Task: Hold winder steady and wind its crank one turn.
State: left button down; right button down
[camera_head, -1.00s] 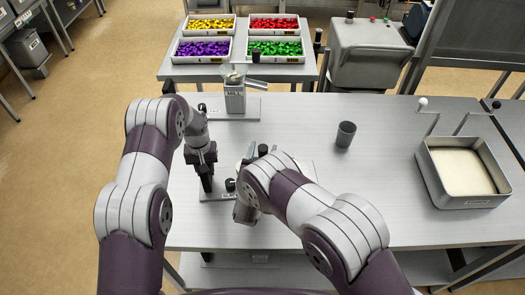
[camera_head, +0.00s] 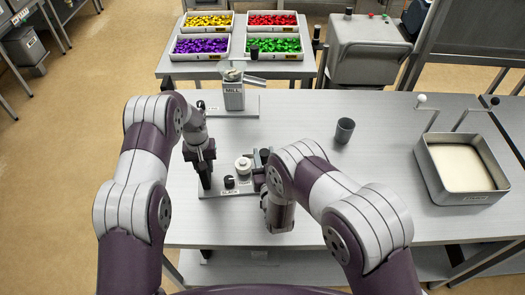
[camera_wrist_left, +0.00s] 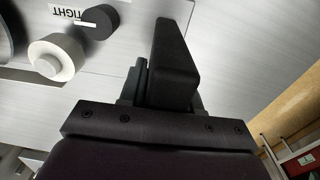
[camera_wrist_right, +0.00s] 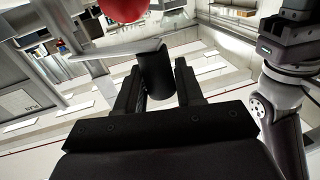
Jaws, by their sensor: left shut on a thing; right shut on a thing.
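A TIGHT label and a pale-topped round part (camera_wrist_left: 58,57) show in the left wrist view. My left gripper (camera_head: 206,172) is upright at the winder's left end, shut on a part its fingers mostly hide. My right gripper (camera_wrist_right: 158,90) is shut on the dark cylindrical crank handle (camera_wrist_right: 157,72); the flat metal crank arm (camera_wrist_right: 112,50) extends from it. In the head view my right wrist partly covers the winder's right side.
A mill (camera_head: 234,97) stands behind the winder, and a dark grey cup (camera_head: 345,130) right of it. A metal tray with pale contents (camera_head: 427,160) is at far right. Coloured bins (camera_head: 203,60) stand on a back table. The table between cup and tray is clear.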

jog(key=s+n+y, duration=0.1)
jog(key=y, duration=0.1)
jog(key=d+n+g+y, duration=0.1)
jog(key=y, duration=0.1)
jog(key=shift+s+d+n, duration=0.15)
jog(key=shift+s+n, duration=0.2)
jog(key=shift+n, duration=0.05)
jog(key=shift+s+d+n+g+y, duration=0.7)
jog(key=shift+d+n+g+y, duration=0.25)
jog(key=shift+y, duration=0.35)
jog(key=shift+s+d+n+g+y, duration=0.65)
jog(key=shift+d+n+g+y, duration=0.25)
jog(key=shift+y, duration=0.4)
jog(key=c, duration=0.8)
grip_release()
jog(key=v, duration=1.2)
jog(key=shift+a, duration=0.1)
